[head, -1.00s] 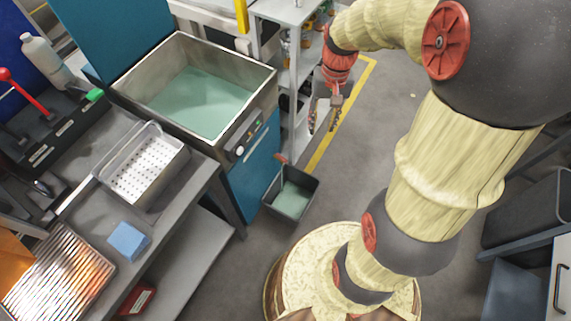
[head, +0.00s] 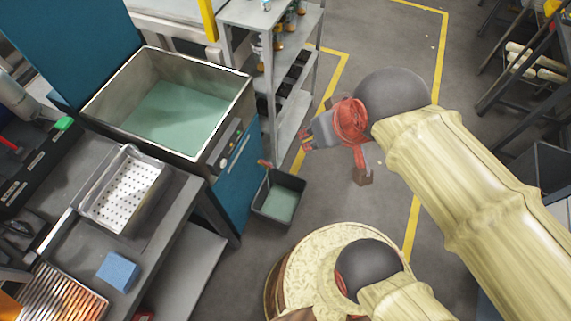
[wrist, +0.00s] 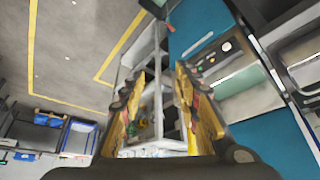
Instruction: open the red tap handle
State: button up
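A small red handle (head: 265,163), which looks like the tap handle, sticks out low at the corner of the blue tank cabinet (head: 236,182), just above a dark bin. It is tiny here, and its exact angle is hard to tell. My gripper (head: 306,141) is in the air to the right of the handle and apart from it, pointing left toward the shelf and cabinet. In the wrist view, the two yellowish fingers of my gripper (wrist: 160,80) stand well apart with nothing between them.
The dark bin (head: 259,208) with greenish liquid stands on the floor below the handle. A grey shelf rack (head: 294,132) stands close behind it. The workbench (head: 165,235) with a perforated basket (head: 125,188) is at the left. Floor right of the bin is clear.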

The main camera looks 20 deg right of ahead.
aim_at(262, 161)
jog(key=k+j+z, duration=0.15)
jog(key=z, duration=0.25)
jog(key=k+j+z, duration=0.15)
jog(key=z, duration=0.3)
jog(key=k+j+z, duration=0.15)
jog(key=z, duration=0.25)
